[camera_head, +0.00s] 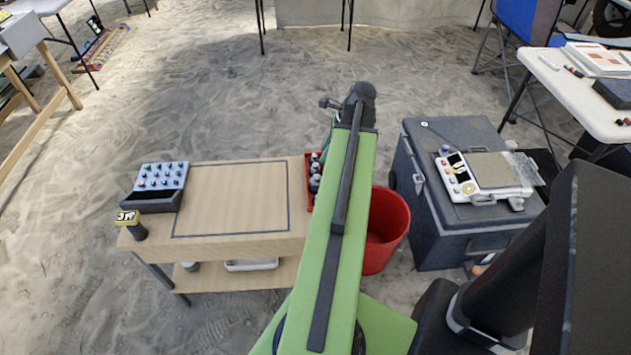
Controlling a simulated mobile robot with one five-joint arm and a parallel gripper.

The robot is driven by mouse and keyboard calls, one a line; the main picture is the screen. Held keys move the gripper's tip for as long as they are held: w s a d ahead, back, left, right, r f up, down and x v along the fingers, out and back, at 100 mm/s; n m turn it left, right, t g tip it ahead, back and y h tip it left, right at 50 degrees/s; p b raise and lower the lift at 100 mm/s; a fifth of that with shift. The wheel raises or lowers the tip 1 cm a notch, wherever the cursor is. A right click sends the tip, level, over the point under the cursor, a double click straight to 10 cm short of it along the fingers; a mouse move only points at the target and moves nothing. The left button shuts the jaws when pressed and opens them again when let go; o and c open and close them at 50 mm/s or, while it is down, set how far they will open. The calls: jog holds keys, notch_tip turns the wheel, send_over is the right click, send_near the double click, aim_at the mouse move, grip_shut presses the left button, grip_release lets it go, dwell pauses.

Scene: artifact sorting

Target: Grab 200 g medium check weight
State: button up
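A red tray (308,190) at the right end of the wooden bench holds several dark, knob-topped pieces (315,184) that look like check weights. My green arm crosses in front of the tray and hides its right part. The pieces are too small to read any marking, so I cannot tell which is the 200 g medium one. The dark end of my arm, with my gripper (357,104), is beyond the tray, over the sand. Its fingers cannot be made out, and nothing held is visible.
The wooden bench (290,243) carries a blue rack (163,175) of small pieces and a yellow-topped dark object (131,225). A red bucket (392,222) stands right of my arm.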

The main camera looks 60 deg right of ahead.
aim_at(317, 164)
jog(key=shift+w+f, duration=0.15)
jog(key=shift+f, duration=0.45)
jog(key=b+x, duration=0.5)
jog(key=shift+w+a+f, duration=0.1)
jog(key=shift+w+f, duration=0.05)
jog(key=shift+f, duration=0.2)
jog(key=shift+r, duration=0.2)
jog(key=shift+c, duration=0.2)
grip_shut()
